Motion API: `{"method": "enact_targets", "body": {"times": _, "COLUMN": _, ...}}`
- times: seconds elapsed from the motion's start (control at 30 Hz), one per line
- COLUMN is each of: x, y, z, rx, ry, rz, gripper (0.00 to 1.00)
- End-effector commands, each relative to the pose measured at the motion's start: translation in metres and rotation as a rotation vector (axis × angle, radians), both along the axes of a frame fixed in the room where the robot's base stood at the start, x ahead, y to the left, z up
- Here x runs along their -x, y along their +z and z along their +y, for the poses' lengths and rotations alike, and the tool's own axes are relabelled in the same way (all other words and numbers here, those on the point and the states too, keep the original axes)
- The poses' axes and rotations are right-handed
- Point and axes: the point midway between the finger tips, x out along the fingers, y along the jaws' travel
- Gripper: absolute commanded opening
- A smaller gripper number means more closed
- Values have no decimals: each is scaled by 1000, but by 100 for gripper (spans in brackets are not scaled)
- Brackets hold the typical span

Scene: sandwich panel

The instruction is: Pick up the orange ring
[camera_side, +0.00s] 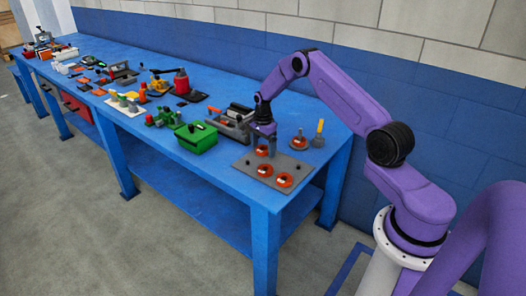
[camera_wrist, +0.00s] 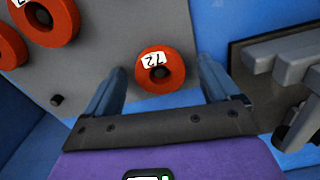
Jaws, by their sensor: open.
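Several orange rings sit on a grey panel (camera_side: 292,163) at the near end of the blue table. In the wrist view one small orange ring (camera_wrist: 160,82), with a white label reading "72" and a dark centre, lies between the fingers of my gripper (camera_wrist: 162,72). The fingers are open, one on each side, apart from the ring. Two larger orange rings (camera_wrist: 52,28) (camera_wrist: 8,52) lie at the upper left of that view. In the side view my gripper (camera_side: 263,138) points down over the panel's back part, just above an orange ring (camera_side: 262,151).
A grey clamp-like fixture (camera_wrist: 285,70) stands right of my gripper in the wrist view. A green box (camera_side: 196,137) and a grey tray (camera_side: 232,128) stand left of the panel.

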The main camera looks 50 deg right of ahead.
Motion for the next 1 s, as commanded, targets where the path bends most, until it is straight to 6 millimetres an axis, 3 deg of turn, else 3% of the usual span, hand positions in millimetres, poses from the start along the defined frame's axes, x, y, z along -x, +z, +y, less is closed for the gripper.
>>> {"method": "enact_targets", "body": {"times": 0.1, "x": 0, "y": 0, "z": 0, "rx": 0, "ry": 0, "rz": 0, "gripper": 89}}
{"method": "enact_targets", "body": {"times": 0.3, "x": 0, "y": 1, "z": 0, "rx": 0, "ry": 0, "rz": 0, "gripper": 28}}
{"method": "enact_targets", "body": {"times": 0.67, "x": 0, "y": 4, "z": 0, "rx": 0, "ry": 0, "rz": -1, "gripper": 28}}
{"method": "enact_targets", "body": {"times": 1.0, "x": 4, "y": 38, "z": 1, "rx": 0, "ry": 0, "rz": 0, "gripper": 28}}
